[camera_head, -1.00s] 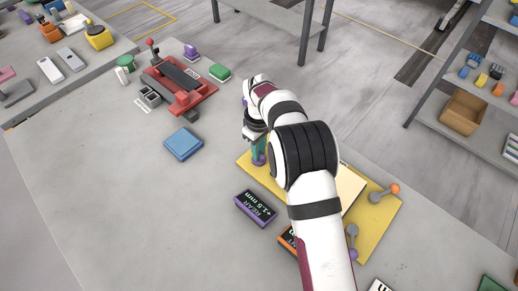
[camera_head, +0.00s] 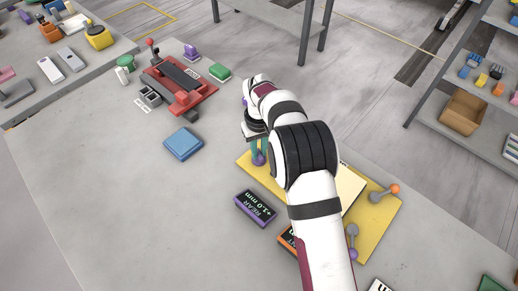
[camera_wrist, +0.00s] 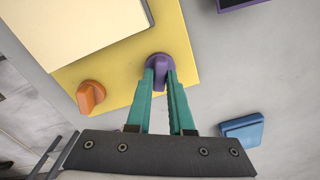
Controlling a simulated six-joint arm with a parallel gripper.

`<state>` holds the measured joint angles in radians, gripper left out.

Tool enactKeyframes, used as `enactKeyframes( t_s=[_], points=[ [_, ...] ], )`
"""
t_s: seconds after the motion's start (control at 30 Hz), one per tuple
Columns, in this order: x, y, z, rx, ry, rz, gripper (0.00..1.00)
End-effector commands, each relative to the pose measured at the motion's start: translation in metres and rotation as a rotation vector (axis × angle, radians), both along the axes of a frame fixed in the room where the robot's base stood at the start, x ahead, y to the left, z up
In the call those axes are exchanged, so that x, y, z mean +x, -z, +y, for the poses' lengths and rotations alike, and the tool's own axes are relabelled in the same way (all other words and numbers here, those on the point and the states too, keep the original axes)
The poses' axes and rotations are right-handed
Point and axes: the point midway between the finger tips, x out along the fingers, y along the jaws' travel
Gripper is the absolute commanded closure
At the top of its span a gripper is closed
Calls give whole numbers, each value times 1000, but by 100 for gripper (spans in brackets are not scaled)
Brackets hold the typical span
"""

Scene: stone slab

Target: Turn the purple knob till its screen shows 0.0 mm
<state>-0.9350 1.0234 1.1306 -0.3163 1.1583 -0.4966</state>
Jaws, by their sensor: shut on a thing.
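The purple knob (camera_wrist: 159,62) stands on a corner of the yellow plate (camera_wrist: 120,95); its top also shows below my gripper in the head view (camera_head: 260,159). My gripper (camera_wrist: 159,76) has teal fingers, one on each side of the knob, and is shut on it. The purple-framed screen (camera_head: 255,208) lies on the slab left of the plate and reads "REAR +1.0 mm". An orange knob (camera_wrist: 91,96) sits on the plate beside the purple one. An orange-framed screen (camera_head: 288,240) is mostly hidden by my arm.
A pale block (camera_wrist: 70,30) covers the plate's middle. Two grey levers, one with an orange ball (camera_head: 393,189) and one with a purple ball (camera_head: 352,254), stand on the plate. A blue box (camera_head: 183,144) lies left. A red fixture (camera_head: 180,85) stands further back. The left slab is clear.

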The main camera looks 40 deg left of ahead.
Motion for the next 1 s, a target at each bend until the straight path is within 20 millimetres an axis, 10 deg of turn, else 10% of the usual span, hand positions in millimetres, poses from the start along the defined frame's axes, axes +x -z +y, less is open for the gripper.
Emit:
enactKeyframes(
  t_s=[1.0],
  points=[
    [0,-1,0,-1,962,0,100]
  ],
)
